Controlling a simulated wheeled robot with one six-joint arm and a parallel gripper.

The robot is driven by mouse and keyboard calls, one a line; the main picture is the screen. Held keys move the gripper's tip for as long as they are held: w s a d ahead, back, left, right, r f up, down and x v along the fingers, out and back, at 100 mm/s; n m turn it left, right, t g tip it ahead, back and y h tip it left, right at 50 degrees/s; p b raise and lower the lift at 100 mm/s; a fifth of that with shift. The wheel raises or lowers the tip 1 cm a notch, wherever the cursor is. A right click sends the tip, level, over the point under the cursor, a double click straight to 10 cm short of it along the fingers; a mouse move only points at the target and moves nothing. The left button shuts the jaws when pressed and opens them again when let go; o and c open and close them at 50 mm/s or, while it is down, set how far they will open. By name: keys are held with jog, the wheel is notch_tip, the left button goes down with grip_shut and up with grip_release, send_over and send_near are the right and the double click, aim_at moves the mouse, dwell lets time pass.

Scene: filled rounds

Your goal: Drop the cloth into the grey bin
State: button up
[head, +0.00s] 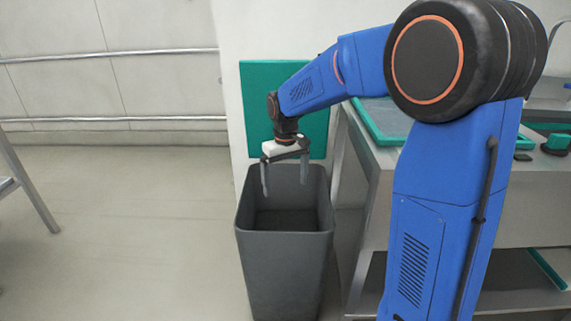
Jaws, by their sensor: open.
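The grey bin (285,268) stands on the floor in the middle of the head view, left of the steel bench. It is tall and open at the top. My gripper (284,190) points down over the bin's mouth, its two fingers apart and nothing visible between them. The cloth is not visible. The part of the bin's inside that I can see is dark and shows no cloth, and its bottom is hidden by the front wall.
A teal panel (268,85) is upright behind the bin. A steel bench (375,165) with a teal-rimmed tray (385,122) stands close on the right. Wall rails (120,120) run at the left. The floor left of the bin is clear up to a metal leg (30,185).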

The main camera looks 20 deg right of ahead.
notch_tip(320, 180, up, 17)
dwell(0.5)
dwell(0.4)
